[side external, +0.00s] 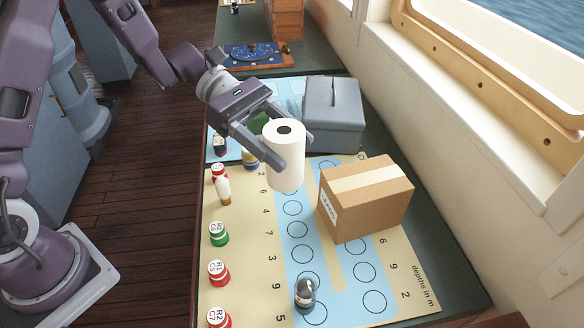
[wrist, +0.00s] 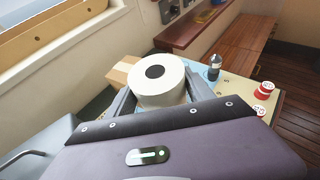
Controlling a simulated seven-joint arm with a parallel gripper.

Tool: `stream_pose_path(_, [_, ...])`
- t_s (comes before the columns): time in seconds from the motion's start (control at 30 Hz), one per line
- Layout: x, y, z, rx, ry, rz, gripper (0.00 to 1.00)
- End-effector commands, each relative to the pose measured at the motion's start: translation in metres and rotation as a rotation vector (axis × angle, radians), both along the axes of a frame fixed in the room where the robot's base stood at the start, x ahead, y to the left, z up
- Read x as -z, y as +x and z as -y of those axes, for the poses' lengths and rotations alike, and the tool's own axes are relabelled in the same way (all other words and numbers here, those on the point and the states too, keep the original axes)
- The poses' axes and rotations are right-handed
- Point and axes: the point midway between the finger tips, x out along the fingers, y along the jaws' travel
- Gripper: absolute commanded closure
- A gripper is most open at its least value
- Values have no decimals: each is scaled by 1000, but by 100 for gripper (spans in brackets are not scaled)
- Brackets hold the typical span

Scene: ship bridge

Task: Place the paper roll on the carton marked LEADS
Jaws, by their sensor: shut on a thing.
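The white paper roll (side external: 285,165) is upright between the fingers of my gripper (side external: 284,150), left of the carton in the side view. It also shows from above in the wrist view (wrist: 158,92), with its dark core hole up. My gripper (wrist: 155,105) is shut on it. In the side view the roll appears held above the chart; the exact gap is hard to tell. The brown carton marked LEADS (side external: 372,200) stands on the chart with a pale tape strip along its top. In the wrist view part of the carton (wrist: 121,72) shows behind the roll.
A grey metal box (side external: 334,115) stands behind the carton. Red and green capped pieces, such as the green one (side external: 218,234), line the chart's left edge. A dark, rounded piece (side external: 305,293) stands at the front. The carton's top is clear.

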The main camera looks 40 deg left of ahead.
Motion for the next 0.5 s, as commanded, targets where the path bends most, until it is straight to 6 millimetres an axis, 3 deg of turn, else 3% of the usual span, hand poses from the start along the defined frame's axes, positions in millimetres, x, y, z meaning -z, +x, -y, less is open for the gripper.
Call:
stream_pose_path(0.17, [-20, 0, 0, 0, -1, 4, 96])
stream_pose_path(0.5, [-128, 0, 0, 0, 1, 6, 96])
